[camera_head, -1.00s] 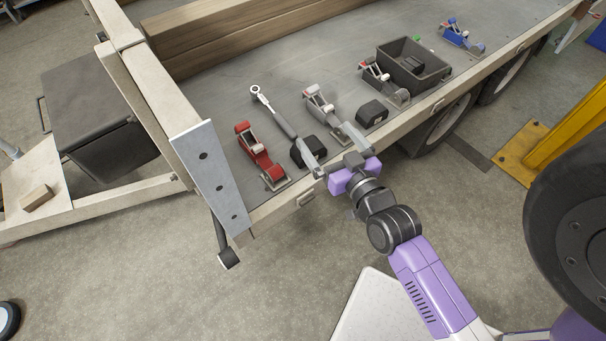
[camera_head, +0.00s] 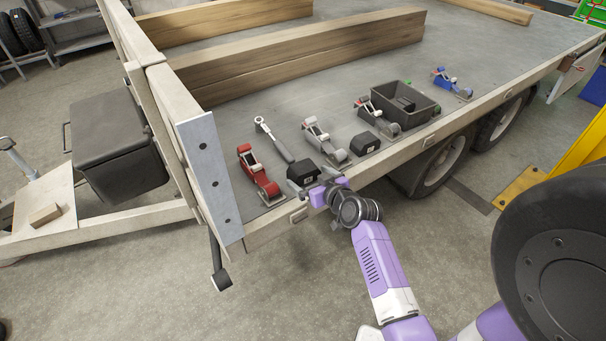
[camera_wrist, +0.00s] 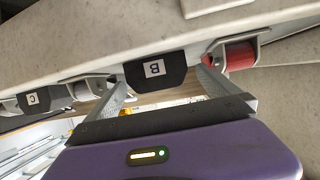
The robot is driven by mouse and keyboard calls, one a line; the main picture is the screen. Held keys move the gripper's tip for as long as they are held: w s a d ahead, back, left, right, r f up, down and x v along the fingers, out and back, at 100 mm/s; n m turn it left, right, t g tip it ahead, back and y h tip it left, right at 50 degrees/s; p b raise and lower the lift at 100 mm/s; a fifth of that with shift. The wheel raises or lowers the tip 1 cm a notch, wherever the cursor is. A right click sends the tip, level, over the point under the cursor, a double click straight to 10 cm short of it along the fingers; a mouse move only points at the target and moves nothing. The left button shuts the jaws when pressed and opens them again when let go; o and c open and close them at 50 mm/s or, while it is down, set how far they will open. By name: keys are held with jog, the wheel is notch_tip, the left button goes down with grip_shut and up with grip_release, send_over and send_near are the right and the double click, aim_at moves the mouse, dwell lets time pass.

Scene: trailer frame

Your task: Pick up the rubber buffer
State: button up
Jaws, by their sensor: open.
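A black rubber buffer (camera_head: 303,172) with a small white label stands on the trailer deck near its front edge. In the wrist view the buffer (camera_wrist: 155,73) shows the letter B, upside down, between my fingers. My gripper (camera_head: 311,184) is open at the deck edge, just in front of this buffer, with one finger toward each side. In the wrist view the gripper (camera_wrist: 160,80) has no visible grip on it; I cannot tell whether a finger touches. A second black buffer (camera_head: 366,143) stands farther right; in the wrist view this buffer (camera_wrist: 32,99) is marked C.
A red ratchet strap (camera_head: 258,174) lies left of the near buffer, a ratchet wrench (camera_head: 274,139) behind it. A grey strap (camera_head: 325,142) lies between the buffers. A dark crate (camera_head: 428,103) and a blue strap (camera_head: 451,84) are farther right. Wooden beams (camera_head: 300,58) lie behind.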

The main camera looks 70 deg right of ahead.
aim_at(304, 172)
jog(key=x, duration=0.5)
jog(key=shift+s+d, duration=0.1)
jog(key=shift+d, duration=0.15)
jog(key=shift+c, duration=0.2)
jog(key=shift+r, duration=0.1)
jog(key=c, duration=1.6)
